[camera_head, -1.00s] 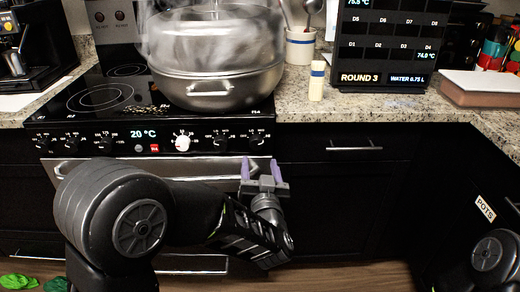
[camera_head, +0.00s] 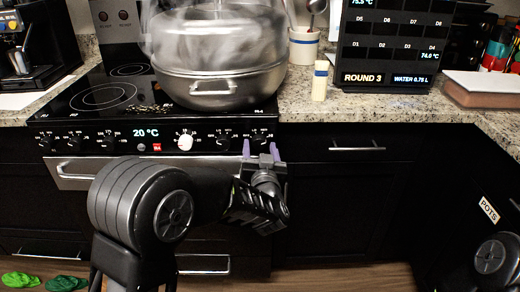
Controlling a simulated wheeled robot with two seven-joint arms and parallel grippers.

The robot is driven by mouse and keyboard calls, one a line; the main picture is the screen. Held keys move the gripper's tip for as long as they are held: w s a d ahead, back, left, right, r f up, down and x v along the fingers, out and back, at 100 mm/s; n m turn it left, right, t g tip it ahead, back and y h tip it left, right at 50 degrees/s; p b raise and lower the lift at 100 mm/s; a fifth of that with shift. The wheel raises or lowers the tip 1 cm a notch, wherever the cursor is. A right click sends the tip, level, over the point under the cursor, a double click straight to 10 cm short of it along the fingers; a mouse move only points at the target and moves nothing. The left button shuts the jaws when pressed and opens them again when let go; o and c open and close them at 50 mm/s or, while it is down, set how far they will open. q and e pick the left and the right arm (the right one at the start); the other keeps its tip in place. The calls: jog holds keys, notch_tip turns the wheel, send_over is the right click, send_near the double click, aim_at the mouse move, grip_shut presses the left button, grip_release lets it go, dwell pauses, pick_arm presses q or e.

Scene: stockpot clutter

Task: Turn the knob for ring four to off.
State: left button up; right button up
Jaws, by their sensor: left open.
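The cooktop's front panel carries a row of knobs. The rightmost dark knob (camera_head: 258,137) sits below a small printed label that seems to read R4; its pointer is too small to read. To its left are another dark knob (camera_head: 223,138) and a white knob (camera_head: 185,142). A red R4 sign (camera_head: 157,147) is lit beside the "20 °C" display (camera_head: 146,132). My left gripper (camera_head: 260,149) is open, its two purple fingertips pointing up just below the rightmost knob, with nothing between them. Contact cannot be made out. My right gripper is out of view.
A large steel stockpot (camera_head: 215,85) stands on the right of the cooktop, its upper part blurred. An oven handle (camera_head: 70,172) runs below the panel. A cream shaker (camera_head: 320,80) and a display board (camera_head: 392,45) stand on the counter to the right.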

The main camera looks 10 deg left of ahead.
pick_arm(q)
jog(key=shift+c, duration=0.3)
grip_shut()
